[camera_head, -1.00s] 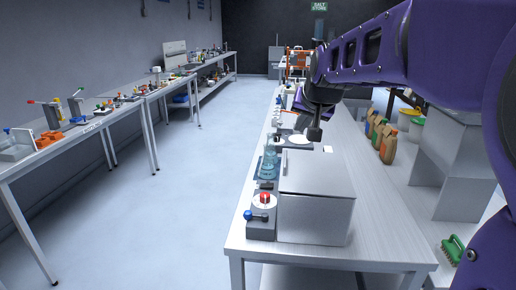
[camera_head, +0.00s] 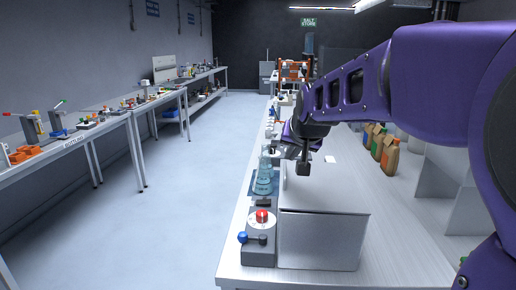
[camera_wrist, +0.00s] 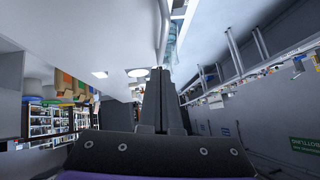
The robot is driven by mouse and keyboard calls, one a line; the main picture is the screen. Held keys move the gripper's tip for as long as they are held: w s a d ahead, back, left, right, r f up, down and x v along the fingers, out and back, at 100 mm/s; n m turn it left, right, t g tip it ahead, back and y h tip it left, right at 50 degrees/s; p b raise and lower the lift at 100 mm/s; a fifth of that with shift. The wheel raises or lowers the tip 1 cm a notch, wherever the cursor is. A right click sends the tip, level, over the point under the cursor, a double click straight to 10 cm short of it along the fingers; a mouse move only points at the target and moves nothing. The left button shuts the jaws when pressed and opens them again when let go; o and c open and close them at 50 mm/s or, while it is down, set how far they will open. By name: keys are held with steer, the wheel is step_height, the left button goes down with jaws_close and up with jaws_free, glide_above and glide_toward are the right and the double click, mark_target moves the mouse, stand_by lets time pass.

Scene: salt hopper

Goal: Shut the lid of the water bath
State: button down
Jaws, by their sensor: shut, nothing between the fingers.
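The water bath (camera_head: 320,243) is a pale grey box at the near end of the right-hand bench. Its lid (camera_head: 335,198) looks flat across the top, with a thin dark line along the front edge. I cannot tell whether it is fully seated. My gripper (camera_head: 303,170) points down and appears in front of the far left part of the lid. Whether it touches the lid is unclear. In the wrist view the two dark fingers (camera_wrist: 161,78) are together with nothing between them. My gripper hides part of the lid's back edge.
A control unit with a red knob (camera_head: 262,216) and blue-ended lever (camera_head: 243,238) sits left of the bath. A glass flask (camera_head: 264,178) stands just behind it. Several brown bags (camera_head: 389,155) stand farther right. The bench right of the bath is clear.

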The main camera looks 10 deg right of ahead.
steer(key=shift+s+a+f, duration=0.2)
steer(key=shift+f, duration=0.35)
steer(key=shift+a+f+b, duration=0.1)
steer(key=shift+f+b, duration=0.25)
steer(key=shift+b, duration=0.05)
